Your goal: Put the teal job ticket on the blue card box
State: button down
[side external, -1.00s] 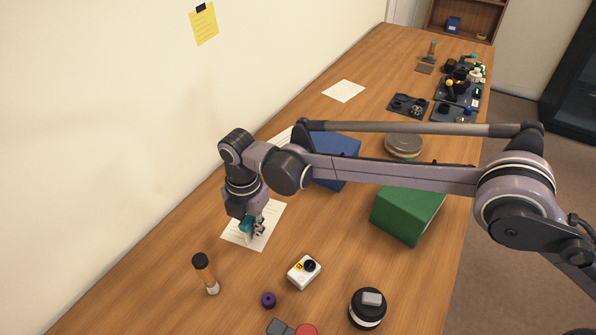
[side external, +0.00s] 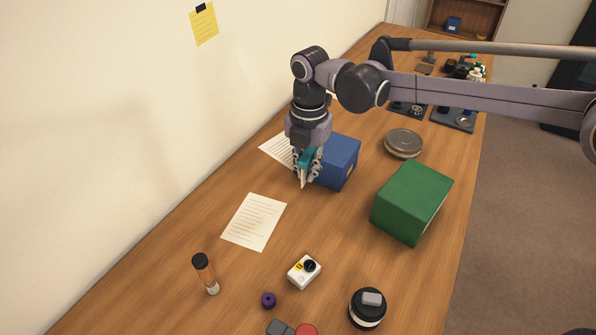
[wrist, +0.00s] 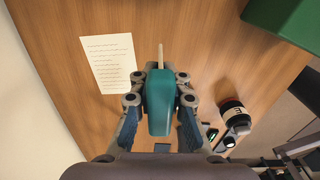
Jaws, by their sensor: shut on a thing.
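My gripper (side external: 307,171) is shut on a teal piece with a pale strip, which I take for the teal job ticket (side external: 304,157). In the wrist view the teal piece (wrist: 159,105) sits between the two fingers (wrist: 160,88), its pale strip sticking out past them. The blue card box (side external: 342,160) stands on the bench just behind and right of my gripper in the side view. My gripper hides part of its left side. I cannot tell from this view whether the ticket is over the box or in front of it.
A green box (side external: 411,203) stands to the right, with a round tin (side external: 403,143) behind it. A printed sheet (side external: 254,221) lies in front, and another (side external: 275,149) lies left of the blue box.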

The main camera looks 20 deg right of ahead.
jog(key=w+d+r+m, duration=0.1)
jog(key=w+d+r, duration=0.25)
jog(key=d, duration=0.65)
jog(key=w+d+r, duration=0.3)
jog(key=d+r, duration=0.2)
jog(key=d, duration=0.5)
send_over(333, 156)
notch_tip(333, 156, down, 7)
jog(key=shift+f, duration=2.05)
jog(key=shift+f, duration=0.15)
jog(key=c, duration=1.3)
grip_release()
